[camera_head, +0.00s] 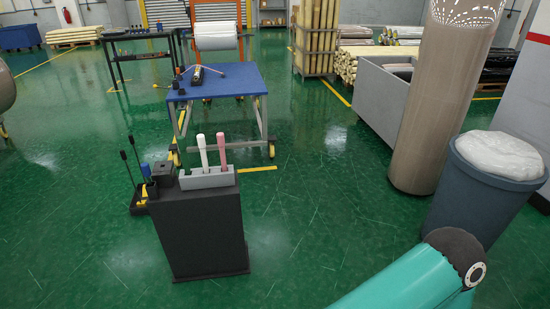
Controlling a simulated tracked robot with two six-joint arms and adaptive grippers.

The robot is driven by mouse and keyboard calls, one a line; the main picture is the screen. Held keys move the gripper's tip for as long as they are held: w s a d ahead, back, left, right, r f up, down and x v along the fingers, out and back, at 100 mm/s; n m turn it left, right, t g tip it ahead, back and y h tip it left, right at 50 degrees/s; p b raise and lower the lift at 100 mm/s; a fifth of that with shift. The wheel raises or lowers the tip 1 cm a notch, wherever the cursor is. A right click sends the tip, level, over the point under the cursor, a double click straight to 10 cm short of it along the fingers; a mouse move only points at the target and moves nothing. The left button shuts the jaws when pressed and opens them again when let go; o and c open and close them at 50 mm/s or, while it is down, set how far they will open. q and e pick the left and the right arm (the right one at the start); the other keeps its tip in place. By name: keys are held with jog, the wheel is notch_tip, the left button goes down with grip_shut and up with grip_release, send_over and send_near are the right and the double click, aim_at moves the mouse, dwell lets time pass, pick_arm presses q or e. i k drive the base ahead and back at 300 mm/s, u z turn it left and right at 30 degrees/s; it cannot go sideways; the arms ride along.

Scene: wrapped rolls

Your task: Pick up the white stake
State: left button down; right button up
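The white stake (202,150) stands upright, slightly tilted, in a grey holder (207,181) on top of a dark box-shaped stand (198,233). A pink stake (222,150) stands just to its right in the same holder, a small gap apart. The lower ends of both stakes are hidden by the holder's front wall. A teal arm link of mine (405,284) comes in at the bottom right. Neither of my grippers shows in the head view.
A blue-topped cart (235,82) stands behind the stand. Dark tools on a small base (139,204) stand to its left. A dark bin with a white bag (488,185), a tall brown column (432,110) and a grey crate (375,105) are at the right. Green floor is open around the stand.

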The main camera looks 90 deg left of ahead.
aim_at(201, 141)
jog(key=z, duration=0.75)
jog(key=i, duration=0.15)
jog(key=u, duration=2.6)
jog(key=i, duration=0.4)
jog(key=u, duration=2.35)
jog(key=i, duration=1.75)
jog(key=z, duration=0.55)
